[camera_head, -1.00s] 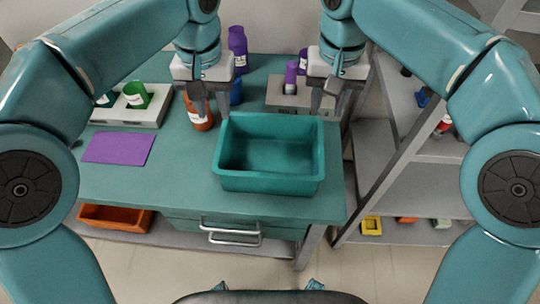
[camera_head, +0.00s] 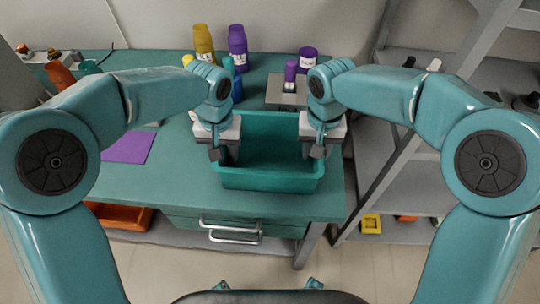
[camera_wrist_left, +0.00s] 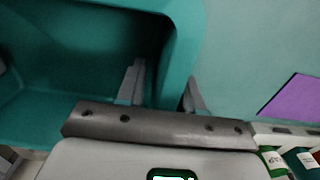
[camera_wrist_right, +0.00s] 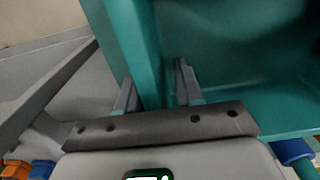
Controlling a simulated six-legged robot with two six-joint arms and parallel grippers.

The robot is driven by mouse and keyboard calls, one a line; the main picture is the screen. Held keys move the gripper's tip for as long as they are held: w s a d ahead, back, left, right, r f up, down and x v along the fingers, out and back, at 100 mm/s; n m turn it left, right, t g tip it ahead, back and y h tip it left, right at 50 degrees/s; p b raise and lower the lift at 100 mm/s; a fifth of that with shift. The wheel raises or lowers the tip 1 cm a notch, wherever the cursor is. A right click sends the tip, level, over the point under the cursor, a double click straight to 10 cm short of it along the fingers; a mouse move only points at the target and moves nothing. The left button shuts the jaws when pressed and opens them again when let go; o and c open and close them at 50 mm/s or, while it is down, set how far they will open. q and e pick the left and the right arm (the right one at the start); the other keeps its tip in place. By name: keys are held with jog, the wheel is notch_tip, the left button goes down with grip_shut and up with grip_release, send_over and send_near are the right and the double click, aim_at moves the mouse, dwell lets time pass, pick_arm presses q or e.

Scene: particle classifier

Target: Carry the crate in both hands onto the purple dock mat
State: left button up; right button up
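The teal crate (camera_head: 265,179) sits on the table, open side up and seemingly empty. My left gripper (camera_head: 224,154) is at its left wall and my right gripper (camera_head: 318,150) at its right wall. In the left wrist view the left gripper's fingers (camera_wrist_left: 162,92) stand apart, one inside the crate and one outside, with the wall between them. In the right wrist view the right gripper's fingers (camera_wrist_right: 154,92) straddle the opposite wall, also apart. The purple dock mat (camera_head: 128,147) lies bare on the table left of the crate.
Behind the crate stand a grey holder (camera_head: 286,95) with a purple bottle, a yellow bottle (camera_head: 204,45) and another purple bottle (camera_head: 238,48). Grey shelves (camera_head: 415,185) stand to the right. Between mat and crate the table (camera_head: 178,175) is clear.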

pick_arm(q)
jog(key=shift+s, duration=0.25)
pick_arm(e)
jog(key=shift+s, duration=0.25)
pick_arm(q)
jog(key=shift+w+f, duration=0.1)
jog(key=shift+w, duration=0.15)
pick_arm(e)
jog(key=shift+w+f, duration=0.1)
jog(key=shift+w, duration=0.1)
pick_arm(q)
jog(key=c, duration=0.5)
pick_arm(e)
jog(key=c, duration=0.5)
pick_arm(q)
jog(key=shift+s, duration=0.15)
grip_shut()
pick_arm(e)
jog(key=shift+s, duration=0.1)
grip_shut()
